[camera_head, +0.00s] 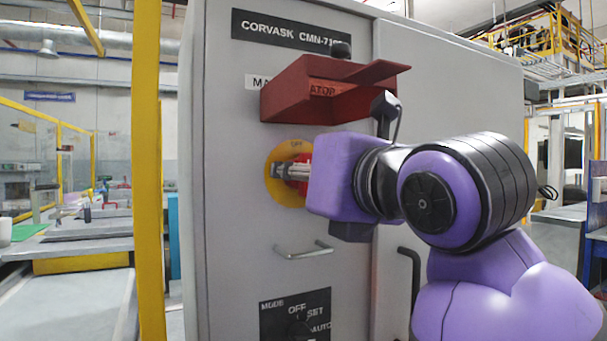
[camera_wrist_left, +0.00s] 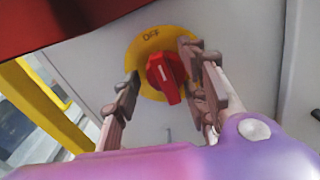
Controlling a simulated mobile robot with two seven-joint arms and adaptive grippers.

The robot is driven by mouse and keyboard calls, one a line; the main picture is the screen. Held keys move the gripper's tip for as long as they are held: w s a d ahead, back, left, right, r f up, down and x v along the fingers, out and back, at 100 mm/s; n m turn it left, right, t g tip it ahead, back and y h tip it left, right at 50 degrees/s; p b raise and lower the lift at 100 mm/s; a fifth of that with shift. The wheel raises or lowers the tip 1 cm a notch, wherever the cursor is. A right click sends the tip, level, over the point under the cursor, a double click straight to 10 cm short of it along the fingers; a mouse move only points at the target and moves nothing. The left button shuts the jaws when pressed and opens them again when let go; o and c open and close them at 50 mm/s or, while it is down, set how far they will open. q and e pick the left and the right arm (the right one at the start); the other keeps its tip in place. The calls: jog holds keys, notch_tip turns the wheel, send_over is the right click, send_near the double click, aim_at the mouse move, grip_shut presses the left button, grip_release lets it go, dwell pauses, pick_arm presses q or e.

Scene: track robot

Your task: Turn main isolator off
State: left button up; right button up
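The main isolator is a red rotary handle (camera_wrist_left: 165,76) on a round yellow plate (camera_wrist_left: 145,46) marked OFF at its top. In the left wrist view, the handle's long end points down and slightly right, away from the OFF mark. In the head view, the yellow plate (camera_head: 277,188) is on the grey cabinet front, and my gripper partly hides the red handle. My left gripper (camera_wrist_left: 158,72) is open, with one finger on each side of the handle; I cannot tell whether either touches it. It also shows in the head view (camera_head: 287,172). My right gripper is not in view.
A red hood (camera_head: 300,88) juts out just above the isolator and partly covers its label. Below are a metal pull handle (camera_head: 303,251) and a black mode selector panel (camera_head: 296,314). A yellow post (camera_head: 148,170) stands left of the grey cabinet (camera_head: 222,230).

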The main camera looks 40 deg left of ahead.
pick_arm(q)
jog(key=c, duration=0.8)
jog(key=shift+n+p, duration=0.35)
jog(key=shift+n, duration=0.05)
jog(key=shift+n+p, duration=0.3)
jog(key=shift+n, duration=0.2)
jog(key=shift+f, duration=0.1)
jog(key=o, duration=1)
jog(key=shift+s, duration=0.1)
jog(key=shift+o, duration=0.2)
jog(key=v, duration=1.2)
